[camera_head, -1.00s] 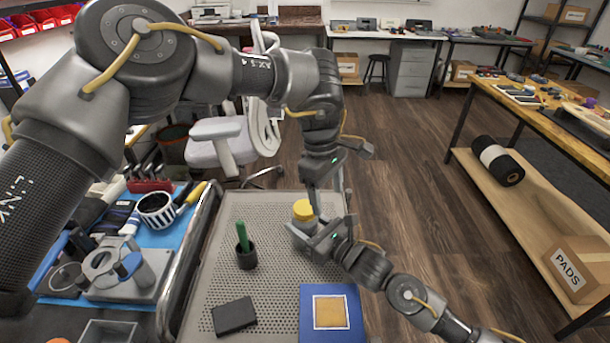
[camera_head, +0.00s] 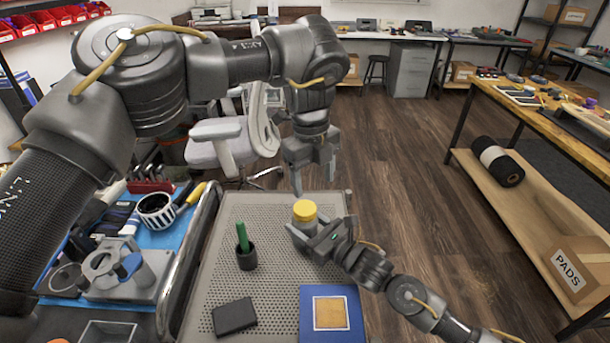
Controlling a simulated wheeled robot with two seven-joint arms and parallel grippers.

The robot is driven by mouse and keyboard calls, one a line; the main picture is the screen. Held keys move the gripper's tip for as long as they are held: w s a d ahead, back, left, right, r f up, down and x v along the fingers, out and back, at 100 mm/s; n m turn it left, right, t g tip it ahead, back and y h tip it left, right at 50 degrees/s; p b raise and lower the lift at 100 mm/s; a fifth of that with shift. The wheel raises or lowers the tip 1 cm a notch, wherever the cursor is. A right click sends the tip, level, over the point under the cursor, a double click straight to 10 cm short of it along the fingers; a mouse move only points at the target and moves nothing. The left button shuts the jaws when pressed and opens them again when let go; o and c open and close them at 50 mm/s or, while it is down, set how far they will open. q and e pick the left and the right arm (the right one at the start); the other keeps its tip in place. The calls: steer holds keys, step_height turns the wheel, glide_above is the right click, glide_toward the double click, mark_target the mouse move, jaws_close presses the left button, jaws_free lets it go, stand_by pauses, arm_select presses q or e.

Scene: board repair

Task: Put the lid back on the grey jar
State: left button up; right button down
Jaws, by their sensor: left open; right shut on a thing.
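The grey jar (camera_head: 304,226) stands on the perforated grey tray near its far right side. The yellow lid (camera_head: 304,210) sits on top of the jar and looks level; whether it is fully seated I cannot tell. My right gripper (camera_head: 306,234) is shut on the jar's body from the lower right, and its fingers hide part of the jar. My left gripper (camera_head: 312,178) is open and empty above and behind the jar, clear of the lid, fingers pointing down.
On the perforated tray (camera_head: 275,282) are a black cup (camera_head: 246,260) with a green stick, a dark flat block (camera_head: 234,315) and a blue mat (camera_head: 346,296) with an orange square. A blue-topped bench (camera_head: 168,238) with tools is at left. The tray's middle is free.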

mark_target(305, 208)
arm_select(q)
steer(key=n, duration=0.2)
steer(key=a+n, duration=0.1)
steer(key=n, duration=0.4)
steer(key=shift+w+a+r+y, duration=0.1)
steer(key=shift+a+r+y, duration=0.05)
steer(key=shift+a+y, duration=0.15)
steer(key=n, duration=0.4)
steer(key=shift+a, duration=0.1)
steer(key=shift+f, duration=4.05)
